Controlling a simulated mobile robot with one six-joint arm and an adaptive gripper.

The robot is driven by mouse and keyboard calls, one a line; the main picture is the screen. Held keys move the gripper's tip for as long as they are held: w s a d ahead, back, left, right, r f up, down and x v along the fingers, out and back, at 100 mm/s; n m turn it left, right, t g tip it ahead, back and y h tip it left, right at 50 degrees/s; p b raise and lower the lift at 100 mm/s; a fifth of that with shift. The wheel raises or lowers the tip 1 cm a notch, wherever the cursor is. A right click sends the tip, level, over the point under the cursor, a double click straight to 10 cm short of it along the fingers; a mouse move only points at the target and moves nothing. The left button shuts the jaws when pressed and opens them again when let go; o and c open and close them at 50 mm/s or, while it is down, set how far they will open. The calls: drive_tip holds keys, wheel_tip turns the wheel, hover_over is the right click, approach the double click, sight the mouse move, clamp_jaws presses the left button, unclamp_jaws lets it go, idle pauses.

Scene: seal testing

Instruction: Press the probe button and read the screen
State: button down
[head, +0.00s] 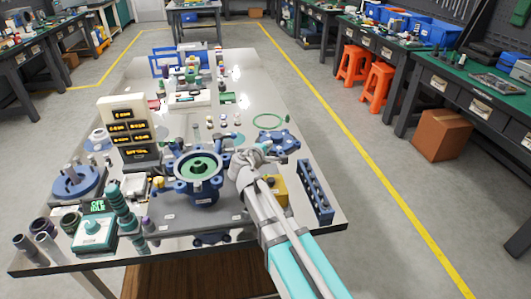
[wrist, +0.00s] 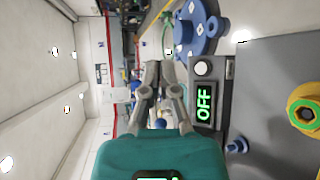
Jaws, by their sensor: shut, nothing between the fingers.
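A grey box with a lit green screen (wrist: 204,103) shows in the wrist view; the screen reads OFF, turned sideways. A round white button (wrist: 203,68) sits on the same box beside the screen. My gripper (wrist: 160,70) is shut and empty. Its fingertips appear just left of the button in the picture, with a visible gap; I cannot tell the depth between them. In the head view my gripper (head: 262,152) is over the table, right of the blue housing with a green centre (head: 198,167). My arm seems to hide the box there.
A blue flanged part (head: 277,141) lies beyond my gripper, and a blue slotted rack (head: 315,190) stands right of my arm. A yellow block (head: 273,190) is partly behind my arm. At left stand a teal unit (head: 95,234) with a small green display and several cylinders.

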drive_tip(key=shift+a+f, duration=0.1)
drive_tip(key=shift+w+a+f+b, duration=0.25)
drive_tip(key=shift+w+f+b, duration=0.55)
drive_tip(key=shift+f+b, duration=0.25)
drive_tip(key=shift+w+a+f+b, duration=0.25)
drive_tip(key=shift+w+f+b, duration=0.7)
drive_tip(key=shift+f+b, duration=0.15)
drive_tip(key=shift+w+a+f+b, duration=0.25)
drive_tip(key=shift+w+f+b, duration=0.7)
drive_tip(key=shift+b, duration=0.1)
drive_tip(key=shift+w+a+f+b, duration=0.15)
drive_tip(key=shift+w+f+b, duration=0.35)
drive_tip(key=shift+b, duration=0.35)
idle(0.7)
drive_tip(key=shift+s+p, duration=0.35)
drive_tip(key=shift+s, duration=0.05)
idle(0.8)
drive_tip(key=shift+r, duration=0.2)
drive_tip(key=shift+s+d+r+p, duration=0.25)
drive_tip(key=shift+s+r+p, duration=0.55)
drive_tip(key=shift+r+p, duration=0.15)
drive_tip(key=shift+s+d+r+p, duration=0.25)
drive_tip(key=shift+s+r+p, duration=0.55)
drive_tip(key=shift+p, duration=0.25)
